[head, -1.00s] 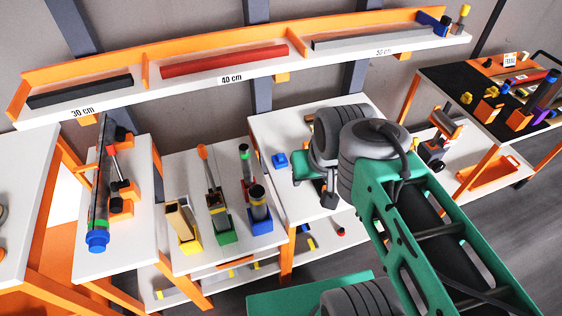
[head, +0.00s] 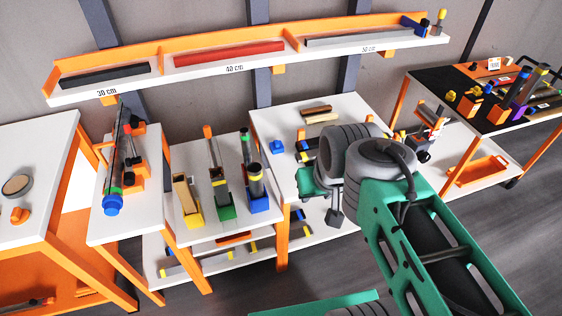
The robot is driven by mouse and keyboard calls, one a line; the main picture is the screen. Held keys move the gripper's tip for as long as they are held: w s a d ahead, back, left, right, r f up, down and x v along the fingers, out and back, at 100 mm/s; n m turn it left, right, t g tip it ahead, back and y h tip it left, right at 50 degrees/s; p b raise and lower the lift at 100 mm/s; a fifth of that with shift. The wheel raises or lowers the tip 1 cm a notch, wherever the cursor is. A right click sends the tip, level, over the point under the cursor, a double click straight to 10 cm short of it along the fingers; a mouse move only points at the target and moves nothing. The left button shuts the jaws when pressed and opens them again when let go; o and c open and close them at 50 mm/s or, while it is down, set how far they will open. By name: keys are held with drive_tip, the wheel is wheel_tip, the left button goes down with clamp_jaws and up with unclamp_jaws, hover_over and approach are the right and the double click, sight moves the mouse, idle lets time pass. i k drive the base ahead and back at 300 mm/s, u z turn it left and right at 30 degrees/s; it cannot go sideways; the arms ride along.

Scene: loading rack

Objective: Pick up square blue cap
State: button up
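A small blue cap (head: 277,146) lies on the white table (head: 268,122) in the middle of the head view, near its left edge. My arm reaches in from the lower right. My gripper (head: 335,217) is a small dark shape hanging below the grey and green wrist, right of and lower in the picture than the cap. It is apart from the cap. Its fingers are too small and too hidden to show whether they are open or shut.
Left of the cap, a white table holds upright parts in yellow, green and blue holders (head: 259,203). A long shelf (head: 250,67) with black, red and grey bars runs behind. A black-topped table (head: 440,90) stands at right. Wooden blocks (head: 318,113) lie behind the cap.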

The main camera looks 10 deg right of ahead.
sight(276, 146)
drive_tip(key=u, duration=0.25)
drive_tip(key=i, duration=1)
drive_tip(key=u, duration=0.5)
